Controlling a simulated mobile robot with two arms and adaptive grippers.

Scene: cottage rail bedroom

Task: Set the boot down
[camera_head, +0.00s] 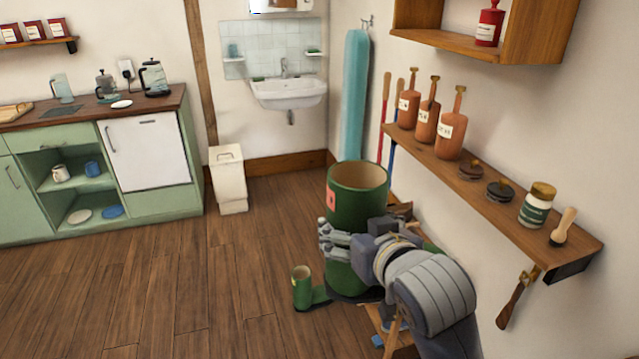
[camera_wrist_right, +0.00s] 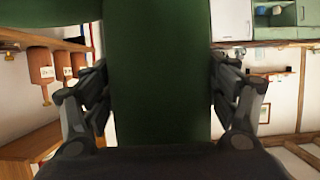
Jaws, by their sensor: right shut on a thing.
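A large dark green boot (camera_head: 352,270) stands upright in the head view, with its open round top facing up and a red label on its side. My right gripper (camera_head: 328,240) is shut around its shaft. In the right wrist view the green boot (camera_wrist_right: 160,80) fills the space between the two fingers. The gripper and forearm hide part of its lower right side, and its gap to the floor is hard to tell. A second, smaller-looking green boot (camera_head: 303,288) stands on the wooden floor just left of it. My left gripper is not in view.
A wall shelf (camera_head: 480,195) with bottles and jars runs along the right. A white bin (camera_head: 228,180) stands by the back wall near the sink (camera_head: 290,92). Green cabinets (camera_head: 150,203) are at left. The wooden floor (camera_head: 170,290) at left is clear.

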